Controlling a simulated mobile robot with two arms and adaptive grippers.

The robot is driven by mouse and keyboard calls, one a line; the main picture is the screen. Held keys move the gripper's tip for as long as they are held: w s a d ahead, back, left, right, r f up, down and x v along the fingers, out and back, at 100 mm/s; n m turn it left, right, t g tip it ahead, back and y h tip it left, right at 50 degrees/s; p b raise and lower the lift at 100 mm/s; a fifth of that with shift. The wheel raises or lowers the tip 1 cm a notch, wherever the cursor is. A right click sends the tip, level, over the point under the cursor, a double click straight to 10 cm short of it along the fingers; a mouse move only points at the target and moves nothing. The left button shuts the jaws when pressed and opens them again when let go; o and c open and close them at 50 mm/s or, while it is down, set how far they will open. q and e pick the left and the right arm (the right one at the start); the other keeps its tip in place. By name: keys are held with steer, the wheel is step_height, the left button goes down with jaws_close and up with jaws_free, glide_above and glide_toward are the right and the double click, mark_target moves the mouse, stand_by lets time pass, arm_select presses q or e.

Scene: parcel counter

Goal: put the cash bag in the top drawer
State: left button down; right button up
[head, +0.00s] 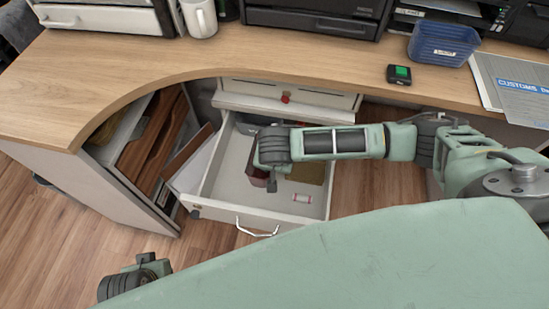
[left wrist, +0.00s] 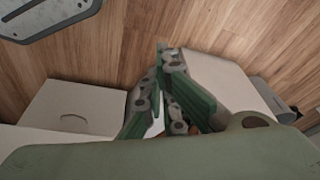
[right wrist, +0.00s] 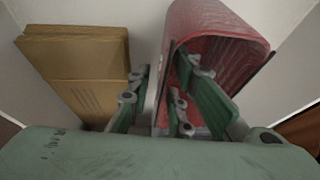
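The red cash bag (head: 257,179) is inside the pulled-out top drawer (head: 215,206), low near its left side. In the right wrist view the bag (right wrist: 222,30) stands on edge, with my right gripper's fingers (right wrist: 164,72) on either side of it, closed on it. In the head view the right gripper (head: 272,184) reaches down into the drawer and partly hides the bag. Whether the bag touches the drawer floor is hard to see. My left gripper (left wrist: 163,56) is empty, its fingertips together; in the head view it shows at lower left (head: 148,262).
The counter (head: 150,60) overhangs behind. A blue bin (head: 443,42), a mug (head: 199,18) and a small device (head: 399,74) stand on it.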

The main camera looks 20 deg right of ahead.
stand_by(0.3)
